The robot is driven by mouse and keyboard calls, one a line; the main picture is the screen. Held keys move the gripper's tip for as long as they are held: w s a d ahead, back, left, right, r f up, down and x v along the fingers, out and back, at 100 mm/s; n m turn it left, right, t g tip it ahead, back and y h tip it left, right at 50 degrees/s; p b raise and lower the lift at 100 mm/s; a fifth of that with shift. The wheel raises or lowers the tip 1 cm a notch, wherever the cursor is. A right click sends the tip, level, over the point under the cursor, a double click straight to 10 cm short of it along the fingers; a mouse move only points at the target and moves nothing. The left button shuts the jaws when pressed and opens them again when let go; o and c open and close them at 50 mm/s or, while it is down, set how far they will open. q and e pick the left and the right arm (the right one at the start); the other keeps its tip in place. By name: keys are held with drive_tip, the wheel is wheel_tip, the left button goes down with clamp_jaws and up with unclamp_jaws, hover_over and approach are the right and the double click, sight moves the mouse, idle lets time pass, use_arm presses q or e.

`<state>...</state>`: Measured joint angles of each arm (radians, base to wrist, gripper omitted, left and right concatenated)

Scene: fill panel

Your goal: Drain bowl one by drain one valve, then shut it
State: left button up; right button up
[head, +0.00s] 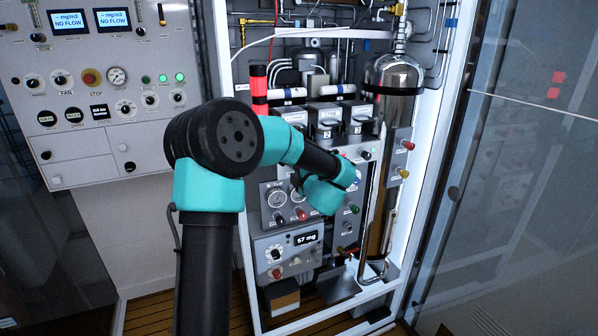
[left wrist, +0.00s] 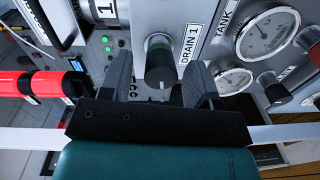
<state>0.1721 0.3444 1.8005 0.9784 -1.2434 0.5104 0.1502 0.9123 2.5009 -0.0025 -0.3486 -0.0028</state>
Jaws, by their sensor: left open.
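The drain one valve (left wrist: 160,62) is a dark round knob with a green band, beside a "DRAIN 1" label in the left wrist view. My left gripper (left wrist: 162,80) is open, with one finger on each side of the knob. I cannot tell whether the fingers touch it. In the head view my left arm (head: 325,190) reaches into the panel and hides the drain one knob and the gripper tips. Grey numbered housings (head: 326,118) stand behind the arm; I cannot make out bowl one or its liquid level. My right gripper is not in view.
A "TANK" gauge (left wrist: 267,33) and more knobs sit right of the valve. A red cylinder (head: 259,88) stands at the cabinet's left. A tall metal cylinder (head: 393,80) stands at the right. A display (head: 306,238) reads 57 mg. A glass door (head: 530,150) stands at right.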

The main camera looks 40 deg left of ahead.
use_arm(q)
drive_tip(key=v, duration=1.7)
drive_tip(key=shift+d, duration=0.2)
drive_tip(key=w+d+f+m+t+h, duration=0.1)
drive_tip(key=w+d+f+m+h, duration=0.2)
drive_tip(key=f+m, duration=0.45)
drive_tip(key=d+f+m+t+h, duration=0.15)
drive_tip(key=f+m+h, duration=0.3)
drive_tip(key=f, duration=0.55)
drive_tip(key=w+d+f+m+t+h, duration=0.1)
drive_tip(key=w+d+f+m+h, duration=0.25)
drive_tip(key=f, duration=0.55)
drive_tip(key=s+d+f+m+g+h, duration=0.4)
drive_tip(key=s+d+f+m+g, duration=0.1)
drive_tip(key=s+f, duration=0.5)
drive_tip(key=s+d+f+m+g+h, duration=0.4)
drive_tip(key=s+f+m, duration=0.3)
drive_tip(key=s+f, duration=0.3)
drive_tip(key=shift+s+d+f+m+g+h, duration=0.25)
drive_tip(key=shift+s+d+m+g+h, duration=0.25)
drive_tip(key=shift+s, duration=0.35)
